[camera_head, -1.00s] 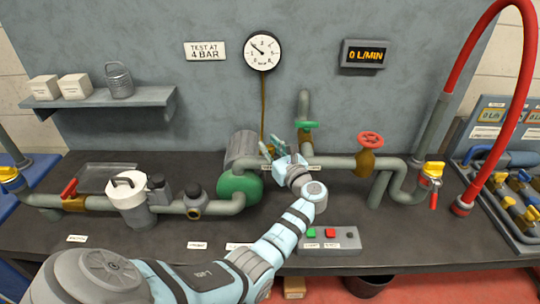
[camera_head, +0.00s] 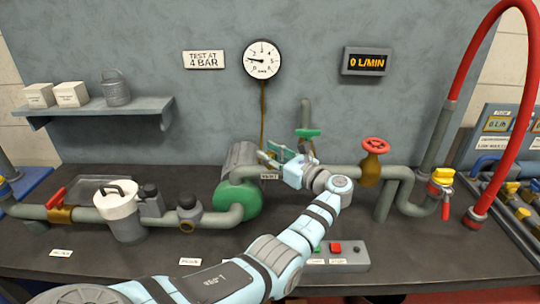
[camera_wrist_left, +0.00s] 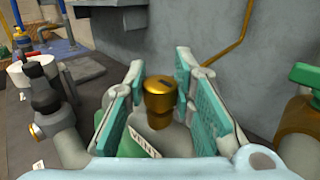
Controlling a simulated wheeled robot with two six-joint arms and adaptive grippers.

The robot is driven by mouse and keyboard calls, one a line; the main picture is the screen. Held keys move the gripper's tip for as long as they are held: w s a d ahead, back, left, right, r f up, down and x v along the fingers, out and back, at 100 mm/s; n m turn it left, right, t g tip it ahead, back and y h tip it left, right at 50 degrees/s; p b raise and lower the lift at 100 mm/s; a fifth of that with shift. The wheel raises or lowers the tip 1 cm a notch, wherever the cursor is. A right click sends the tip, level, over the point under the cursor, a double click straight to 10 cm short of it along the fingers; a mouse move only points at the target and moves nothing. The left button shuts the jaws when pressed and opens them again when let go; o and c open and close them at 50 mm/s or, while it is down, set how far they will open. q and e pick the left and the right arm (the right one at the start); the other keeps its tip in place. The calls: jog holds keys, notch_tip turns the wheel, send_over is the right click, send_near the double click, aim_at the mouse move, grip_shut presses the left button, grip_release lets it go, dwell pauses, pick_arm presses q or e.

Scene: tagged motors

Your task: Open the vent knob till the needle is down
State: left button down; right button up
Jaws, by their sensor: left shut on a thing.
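The brass vent knob (camera_wrist_left: 160,92) stands upright between the teal finger pads in the left wrist view, with a dark mark on its top. My left gripper (camera_head: 271,155) is shut on it and hides it in the head view. A white label reading VENT (camera_head: 269,177) is just below the fingers. The round white pressure gauge (camera_head: 262,60) hangs on the wall above; its needle points left, at a low reading above zero. My right gripper is out of view.
The green pump (camera_head: 238,195) is left of the gripper. A green-handled valve (camera_head: 308,132) and a red handwheel (camera_head: 375,145) are on its right. The flow display (camera_head: 366,61) reads 0 L/MIN.

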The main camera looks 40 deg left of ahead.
pick_arm(q)
jog(key=c, duration=1.3)
grip_release()
jog(key=shift+a+f, duration=0.1)
jog(key=shift+c, duration=0.2)
jog(key=s+d, duration=0.1)
jog(key=d, duration=1.1)
jog(key=shift+s, duration=0.25)
